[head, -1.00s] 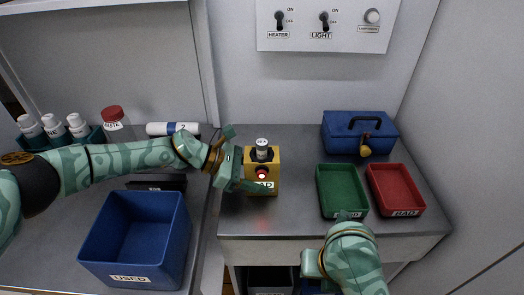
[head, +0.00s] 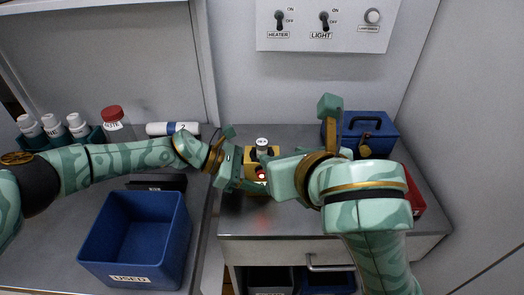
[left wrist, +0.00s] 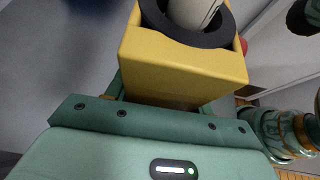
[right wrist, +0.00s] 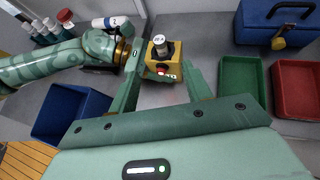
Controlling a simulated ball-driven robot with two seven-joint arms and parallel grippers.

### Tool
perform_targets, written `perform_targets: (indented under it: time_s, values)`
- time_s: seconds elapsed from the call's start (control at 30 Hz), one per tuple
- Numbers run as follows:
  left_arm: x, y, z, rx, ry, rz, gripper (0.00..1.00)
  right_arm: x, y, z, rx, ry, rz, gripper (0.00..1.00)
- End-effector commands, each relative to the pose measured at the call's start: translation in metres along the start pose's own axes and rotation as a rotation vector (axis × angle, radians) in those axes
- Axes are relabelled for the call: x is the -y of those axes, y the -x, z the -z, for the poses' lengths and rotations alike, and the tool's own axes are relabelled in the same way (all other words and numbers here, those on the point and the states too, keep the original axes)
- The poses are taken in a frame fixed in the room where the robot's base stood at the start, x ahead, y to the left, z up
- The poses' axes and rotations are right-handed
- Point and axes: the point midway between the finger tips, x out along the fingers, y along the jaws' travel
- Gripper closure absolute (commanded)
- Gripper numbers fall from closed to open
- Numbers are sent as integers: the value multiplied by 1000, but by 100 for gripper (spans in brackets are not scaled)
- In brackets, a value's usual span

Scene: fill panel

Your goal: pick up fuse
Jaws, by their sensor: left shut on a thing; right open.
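The fuse is a white cylinder with a dark-lettered label (head: 262,143), standing upright in the top of a yellow box (head: 249,156). In the left wrist view the fuse (left wrist: 194,12) sits within a black ring on the box (left wrist: 180,62). My left gripper (head: 246,160) is shut on the yellow box from its left side. My right gripper (head: 297,145) is open and empty, to the right of the box. In the right wrist view the fuse (right wrist: 160,43) appears between the open right fingers (right wrist: 165,62). A red light (right wrist: 162,69) shows on the box front.
A green tray (right wrist: 240,80) and a red tray (right wrist: 298,88) lie right of the box. A blue case (head: 377,125) stands behind them. A blue bin labelled USED (head: 130,278) is at left. A switch panel (head: 345,42) hangs on the wall.

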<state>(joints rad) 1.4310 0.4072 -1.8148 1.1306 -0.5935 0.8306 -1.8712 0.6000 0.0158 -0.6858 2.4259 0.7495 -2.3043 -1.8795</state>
Motion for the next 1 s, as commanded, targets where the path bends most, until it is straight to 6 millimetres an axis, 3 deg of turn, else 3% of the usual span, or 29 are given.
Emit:
perform_targets:
  time_s: [0.2,0.4,0.53,0.8,1.0]
  values:
    - [0,0,1,-1,0,0,60,-13,-23,17,94,-65,39,51]
    - [0,0,1,-1,0,0,60,-18,-30,21,206,-40,94,51]
    - [0,0,1,-1,0,0,60,-18,-36,20,239,-24,111,51]
    - [0,0,0,-1,0,0,60,-12,-83,8,245,-21,115,51]
    - [0,0,1,-1,0,-1,60,-9,-101,4,244,-24,114,51]
